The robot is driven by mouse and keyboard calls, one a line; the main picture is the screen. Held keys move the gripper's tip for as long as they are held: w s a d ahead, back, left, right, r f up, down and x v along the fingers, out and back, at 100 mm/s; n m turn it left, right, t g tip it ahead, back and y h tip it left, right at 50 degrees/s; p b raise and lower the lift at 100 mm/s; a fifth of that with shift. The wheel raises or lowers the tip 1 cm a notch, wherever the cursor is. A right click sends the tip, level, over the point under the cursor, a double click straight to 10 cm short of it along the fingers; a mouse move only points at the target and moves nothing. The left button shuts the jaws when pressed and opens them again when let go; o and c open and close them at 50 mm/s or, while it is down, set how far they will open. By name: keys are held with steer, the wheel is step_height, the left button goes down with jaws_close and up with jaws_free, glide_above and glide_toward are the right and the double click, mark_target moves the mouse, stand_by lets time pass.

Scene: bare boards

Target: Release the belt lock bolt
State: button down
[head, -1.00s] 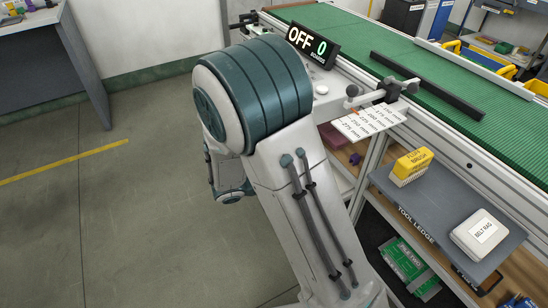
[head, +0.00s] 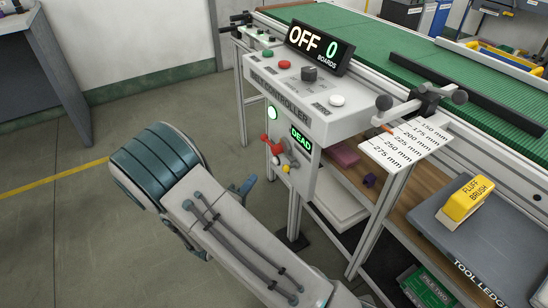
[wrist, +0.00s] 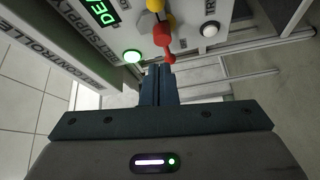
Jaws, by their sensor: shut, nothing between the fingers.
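The belt controller box (head: 300,105) stands at the belt's near end. Its front panel carries a lit green "DEAD" display (head: 301,139), a lit green button (head: 272,113) and a red handle (head: 270,143) with a yellow part beside it. In the wrist view the red handle (wrist: 162,38) is just beyond my fingertips, with the green button (wrist: 132,57) to the left and a white button (wrist: 210,29) to the right. I cannot tell which part is the belt lock bolt. My gripper (wrist: 157,72) is shut and empty, pointing at the panel. In the head view its blue fingers (head: 246,186) are left of the panel.
An "OFF 0 boards" sign (head: 318,46) sits atop the controller. A clamp (head: 420,100) and a millimetre scale card (head: 405,145) jut out to its right. A tool ledge (head: 490,235) bears a yellow fluff brush (head: 467,198). The floor at left is clear.

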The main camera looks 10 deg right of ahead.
mark_target(274, 151)
steer(key=shift+w+a, duration=0.2)
steer(key=shift+d, duration=0.1)
steer(key=b+x, duration=0.2)
steer(key=x, duration=0.8)
steer(key=shift+w+d+f, duration=0.1)
steer(key=shift+d, duration=0.1)
steer(key=shift+s+d+f+b, duration=0.15)
steer(key=shift+s+d, duration=0.15)
steer(key=shift+s, duration=0.3)
steer(key=shift+s+d+f+b, duration=0.15)
steer(key=shift+s+d, duration=0.15)
steer(key=shift+s, duration=0.3)
steer(key=shift+s+d+b, duration=0.15)
steer(key=shift+s+d, duration=0.1)
steer(key=shift+s, duration=0.35)
